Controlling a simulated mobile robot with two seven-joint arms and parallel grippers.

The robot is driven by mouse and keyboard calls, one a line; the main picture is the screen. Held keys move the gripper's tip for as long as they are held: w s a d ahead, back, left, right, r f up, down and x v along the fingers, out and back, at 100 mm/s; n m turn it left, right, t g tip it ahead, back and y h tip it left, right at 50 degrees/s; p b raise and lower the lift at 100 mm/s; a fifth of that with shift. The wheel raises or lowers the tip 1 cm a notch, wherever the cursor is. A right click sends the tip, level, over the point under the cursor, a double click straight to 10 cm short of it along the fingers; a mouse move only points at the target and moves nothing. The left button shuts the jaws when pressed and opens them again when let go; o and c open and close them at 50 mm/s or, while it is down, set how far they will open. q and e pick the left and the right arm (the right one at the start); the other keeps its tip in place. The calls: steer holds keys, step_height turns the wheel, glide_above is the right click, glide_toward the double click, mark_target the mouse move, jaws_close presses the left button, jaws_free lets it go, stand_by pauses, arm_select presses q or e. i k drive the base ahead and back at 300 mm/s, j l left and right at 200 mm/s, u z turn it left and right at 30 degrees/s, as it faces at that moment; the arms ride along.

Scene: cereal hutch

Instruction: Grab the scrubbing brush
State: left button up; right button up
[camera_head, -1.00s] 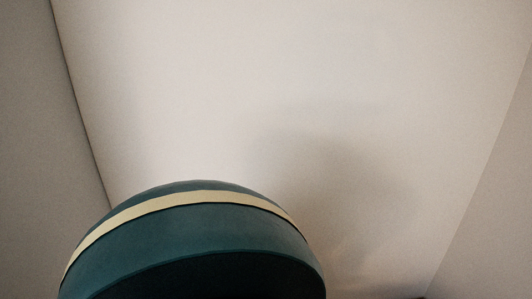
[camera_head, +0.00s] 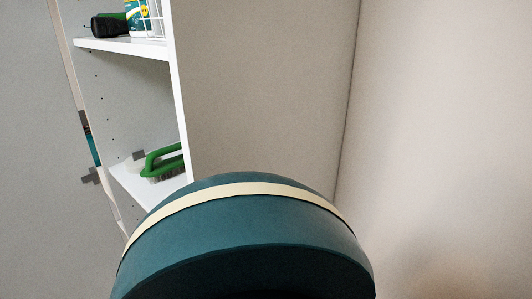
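A large dark teal rounded body with a cream band (camera_head: 250,188) fills the lower middle. The upper shelf (camera_head: 120,46) holds a dark bottle (camera_head: 106,25), a white and teal container (camera_head: 138,18) and a white wire basket (camera_head: 155,20). Bare walls stand to the right.

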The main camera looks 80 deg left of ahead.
mark_target(152, 171)
steer(key=l+u, duration=0.15)
steer(key=u, duration=2.05)
steer(key=i+u, duration=0.1)
steer(key=u, duration=0.65)
steer(key=i+u, duration=0.1)
steer(key=u, duration=0.3)
steer(key=k+l+z, duration=0.15)
steer(key=k, duration=0.5)
steer(key=j+z, duration=0.15)
steer(key=z, duration=1.45)
steer(key=k+j, duration=0.15)
steer(key=j, duration=0.2)
steer(key=k+j+z, duration=0.1)
steer(key=j, duration=0.25)
steer(key=k+j, duration=0.15)
steer(key=j, duration=0.15)
steer(key=j+z, duration=0.05)
